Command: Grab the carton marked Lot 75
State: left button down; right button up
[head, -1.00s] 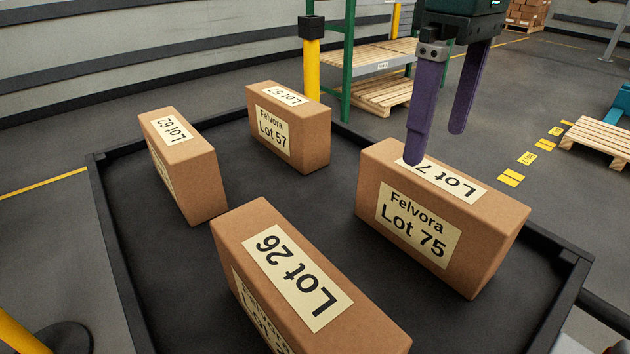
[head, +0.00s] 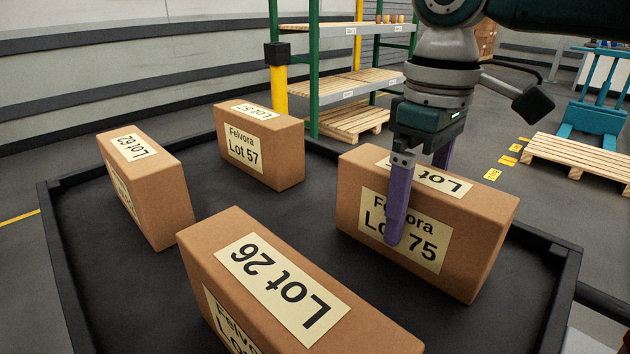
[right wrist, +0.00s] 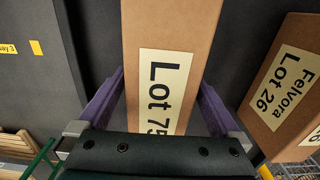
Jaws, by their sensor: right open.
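The carton marked Lot 75 (head: 470,232) stands upright at the right side of the black tray (head: 80,290). Its front and top labels face my head camera. My right gripper (head: 420,205) is open over it, one purple finger in front of the front label and the other behind the carton. In the right wrist view the carton (right wrist: 172,25) lies between the two fingers (right wrist: 160,105), with dark gaps beside it. My left gripper is not in view.
The Lot 26 carton (head: 215,240) stands in front, to the left of Lot 75. The Lot 57 carton (head: 285,150) and Lot 62 carton (head: 165,195) stand farther back and left. A yellow post (head: 279,92) and shelving (head: 315,70) are behind the tray.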

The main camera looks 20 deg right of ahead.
grip_shut()
dwell(0.8)
